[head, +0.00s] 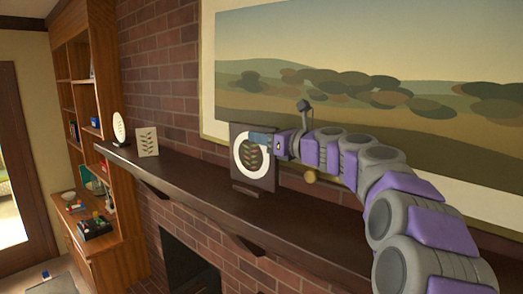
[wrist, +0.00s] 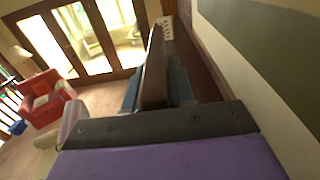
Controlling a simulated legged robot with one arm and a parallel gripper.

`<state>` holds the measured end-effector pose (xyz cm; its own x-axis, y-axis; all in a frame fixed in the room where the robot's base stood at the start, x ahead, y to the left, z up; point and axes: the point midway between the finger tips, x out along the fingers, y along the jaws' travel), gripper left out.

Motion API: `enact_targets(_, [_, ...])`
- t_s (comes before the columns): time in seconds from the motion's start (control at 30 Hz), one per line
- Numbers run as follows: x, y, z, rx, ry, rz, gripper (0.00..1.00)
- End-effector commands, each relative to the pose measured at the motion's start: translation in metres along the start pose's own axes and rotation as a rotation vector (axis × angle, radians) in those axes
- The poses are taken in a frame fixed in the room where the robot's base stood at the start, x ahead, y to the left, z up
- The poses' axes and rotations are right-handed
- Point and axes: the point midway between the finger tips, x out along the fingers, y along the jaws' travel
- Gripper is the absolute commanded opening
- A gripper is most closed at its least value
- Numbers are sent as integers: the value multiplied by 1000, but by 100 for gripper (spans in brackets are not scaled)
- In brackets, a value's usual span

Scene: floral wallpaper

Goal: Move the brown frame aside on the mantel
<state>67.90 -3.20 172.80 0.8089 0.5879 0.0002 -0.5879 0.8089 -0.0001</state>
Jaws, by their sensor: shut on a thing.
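The brown frame (head: 267,177) is a dark square with a white ring and a leaf design inside. It is upright over the dark mantel (head: 190,180), near the middle of the head view. My gripper (head: 264,142) comes from the right and is shut on the frame's upper right part. In the wrist view the frame (wrist: 154,75) shows edge-on as a brown slab between the two blue-grey fingers of my gripper (wrist: 155,92). I cannot tell whether the frame's bottom edge touches the mantel.
A small cream leaf picture (head: 147,142) and a white oval piece (head: 118,128) stand at the mantel's left end. Bare mantel lies between them and the frame. A round gold thing (head: 310,176) sits behind my arm. A large landscape painting (head: 400,60) hangs close behind.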

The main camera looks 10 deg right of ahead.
Motion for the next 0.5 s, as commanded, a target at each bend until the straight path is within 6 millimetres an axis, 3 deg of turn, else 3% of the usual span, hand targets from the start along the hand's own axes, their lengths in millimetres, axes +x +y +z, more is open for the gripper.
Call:
enact_targets(0.3, [2,-2,-32,3,1,0,0])
enact_targets(0.5, [2,-3,-35,1,-2,-1,0])
